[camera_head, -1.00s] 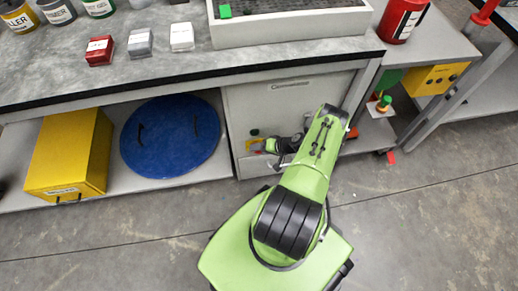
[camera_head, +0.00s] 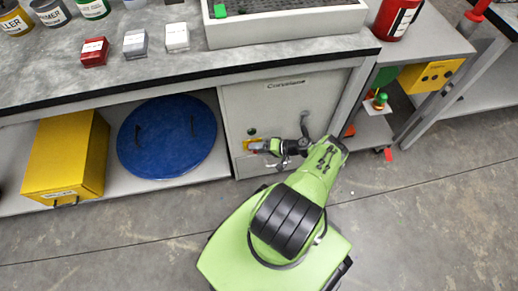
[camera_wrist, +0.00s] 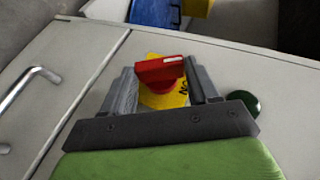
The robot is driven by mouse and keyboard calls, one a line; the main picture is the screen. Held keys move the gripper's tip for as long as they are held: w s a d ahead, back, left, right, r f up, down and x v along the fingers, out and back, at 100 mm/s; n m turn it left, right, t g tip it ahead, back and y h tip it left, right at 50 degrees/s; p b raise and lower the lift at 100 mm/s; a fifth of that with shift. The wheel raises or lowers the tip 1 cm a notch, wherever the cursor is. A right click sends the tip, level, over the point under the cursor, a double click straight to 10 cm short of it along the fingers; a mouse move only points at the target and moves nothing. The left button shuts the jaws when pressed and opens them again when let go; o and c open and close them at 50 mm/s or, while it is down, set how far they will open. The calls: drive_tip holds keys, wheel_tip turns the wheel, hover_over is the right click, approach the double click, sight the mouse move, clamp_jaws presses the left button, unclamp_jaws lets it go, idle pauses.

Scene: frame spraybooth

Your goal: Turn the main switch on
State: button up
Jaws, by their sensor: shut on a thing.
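The main switch is a red rotary knob (camera_wrist: 158,68) with a white mark, on a yellow plate (camera_wrist: 168,98) on the front of a pale grey cabinet. In the wrist view the knob sits between the two grey fingers of my gripper (camera_wrist: 162,76), which is shut on it. The knob's long side lies nearly crosswise in that view. Part of the lettering shows on the plate; the rest is hidden. In the head view the cabinet (camera_head: 292,100) is under the bench, and my gripper (camera_head: 272,147) covers most of the switch; an edge of the yellow plate shows.
A dark green round button (camera_wrist: 244,102) is right of the switch in the wrist view. A metal handle (camera_wrist: 28,86) is to the left. A blue round lid (camera_head: 167,137) and a yellow box (camera_head: 68,158) are on the lower shelf.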

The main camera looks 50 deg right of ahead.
drive_tip(key=o, duration=1.1)
drive_tip(key=shift+c, duration=0.2)
drive_tip(key=p+v, duration=0.1)
drive_tip(key=v, duration=1.4)
drive_tip(key=shift+s+d+r, duration=0.15)
drive_tip(key=shift+s+d, duration=0.1)
